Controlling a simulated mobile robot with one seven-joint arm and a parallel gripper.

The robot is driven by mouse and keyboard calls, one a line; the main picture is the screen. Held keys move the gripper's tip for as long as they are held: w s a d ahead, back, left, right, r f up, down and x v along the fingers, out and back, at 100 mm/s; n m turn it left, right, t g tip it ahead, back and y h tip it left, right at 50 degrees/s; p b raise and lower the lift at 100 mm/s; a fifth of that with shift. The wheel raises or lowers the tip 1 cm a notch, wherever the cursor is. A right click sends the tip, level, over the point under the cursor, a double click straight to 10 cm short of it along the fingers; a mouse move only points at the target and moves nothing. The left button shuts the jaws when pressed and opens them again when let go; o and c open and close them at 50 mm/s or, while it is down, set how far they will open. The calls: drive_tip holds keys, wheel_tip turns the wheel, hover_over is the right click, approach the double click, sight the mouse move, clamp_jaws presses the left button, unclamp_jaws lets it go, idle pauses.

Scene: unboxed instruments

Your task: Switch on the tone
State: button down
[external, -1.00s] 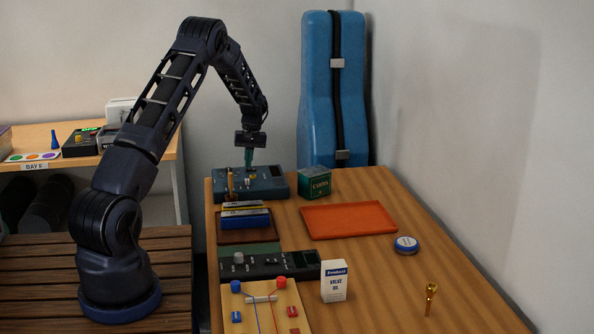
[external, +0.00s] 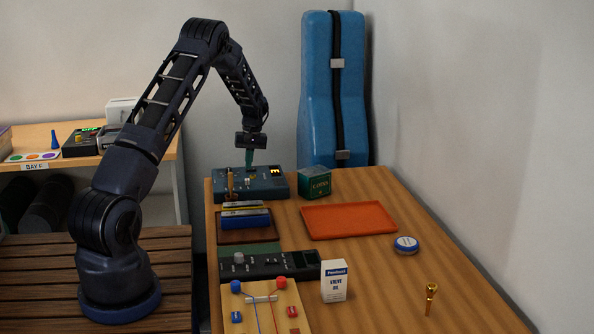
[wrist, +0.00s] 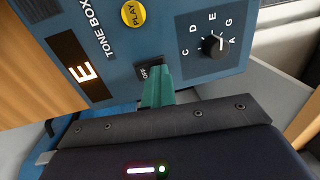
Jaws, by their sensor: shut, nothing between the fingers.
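The tone box (external: 268,187) is a blue box at the far end of the table, labelled TONE BOX in the wrist view. Its display (wrist: 80,67) is lit and shows an E. A yellow PLAY button (wrist: 133,13) and a black dial (wrist: 213,45) ringed by the letters C, D, E, G and A are on its face. A small black switch (wrist: 146,72) with white lettering sits right at my green fingertips, which partly hide it. My gripper (external: 249,158) is shut and empty, pointing down at the box, and it also shows in the wrist view (wrist: 158,80).
A green tin (external: 315,184) stands just right of the box. Blue harmonica-like items (external: 245,219) on a dark tray lie in front of it. An orange tray (external: 348,221) is to the right. A blue instrument case (external: 318,100) stands behind the table.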

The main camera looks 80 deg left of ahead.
sight(253, 169)
drive_tip(key=shift+w, duration=0.6)
drive_tip(key=shift+r, duration=0.2)
wheel_tip(253, 169, up, 14)
drive_tip(key=w, duration=0.1)
drive_tip(key=shift+w+f, duration=0.15)
drive_tip(key=shift+w, duration=0.2)
drive_tip(key=shift+s+d, duration=0.1)
drive_tip(key=shift+s, duration=0.6)
drive_tip(key=f, duration=0.4)
drive_tip(key=s+f, duration=0.1)
drive_tip(key=f, duration=0.9)
drive_tip(key=shift+s, duration=0.35)
drive_tip(key=shift+r, duration=0.1)
